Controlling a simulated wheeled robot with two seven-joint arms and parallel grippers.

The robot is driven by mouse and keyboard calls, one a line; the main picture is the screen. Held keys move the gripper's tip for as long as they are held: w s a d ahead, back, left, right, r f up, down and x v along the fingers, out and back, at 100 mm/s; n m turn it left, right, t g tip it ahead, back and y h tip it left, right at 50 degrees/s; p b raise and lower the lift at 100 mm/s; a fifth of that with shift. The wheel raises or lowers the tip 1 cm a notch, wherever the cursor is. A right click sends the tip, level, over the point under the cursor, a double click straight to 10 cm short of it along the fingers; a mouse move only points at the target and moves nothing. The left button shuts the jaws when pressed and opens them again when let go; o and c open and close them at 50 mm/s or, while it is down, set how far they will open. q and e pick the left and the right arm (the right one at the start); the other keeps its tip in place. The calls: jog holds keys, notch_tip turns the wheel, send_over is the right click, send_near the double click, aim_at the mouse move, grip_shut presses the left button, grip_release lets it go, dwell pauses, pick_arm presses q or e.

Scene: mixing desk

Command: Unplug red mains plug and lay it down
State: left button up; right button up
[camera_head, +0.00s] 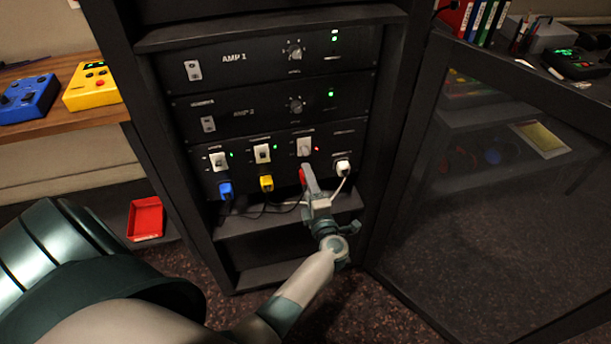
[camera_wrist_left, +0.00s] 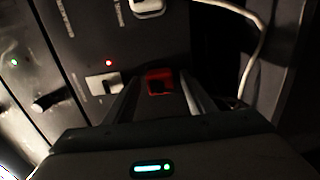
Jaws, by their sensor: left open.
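The red mains plug (camera_head: 302,177) sits in the lower panel of the rack, below a switch (camera_head: 304,147) with a red light beside it. My left gripper (camera_head: 308,178) reaches up to the plug from below and partly covers it. In the left wrist view the red plug (camera_wrist_left: 160,82) shows between the two dark fingers (camera_wrist_left: 158,95), which stand apart. I cannot tell whether a finger touches it. The plug's cable is hidden behind the gripper. My right gripper is out of view.
Blue (camera_head: 225,190) and yellow (camera_head: 266,183) plugs are to the left of the red one, and a white plug (camera_head: 342,168) with a white cable is to its right. Dark cables lie on the ledge below. An open glass door (camera_head: 480,190) stands at the right. A red tray (camera_head: 146,218) lies low at the left.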

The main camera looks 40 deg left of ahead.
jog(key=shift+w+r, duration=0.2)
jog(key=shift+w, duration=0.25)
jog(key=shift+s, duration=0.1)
pick_arm(q)
jog(key=shift+c, duration=0.3)
grip_shut()
jog(key=shift+s+d, duration=0.1)
jog(key=shift+d, duration=0.05)
jog(key=shift+p+v, duration=0.7)
jog(key=shift+v, duration=2.15)
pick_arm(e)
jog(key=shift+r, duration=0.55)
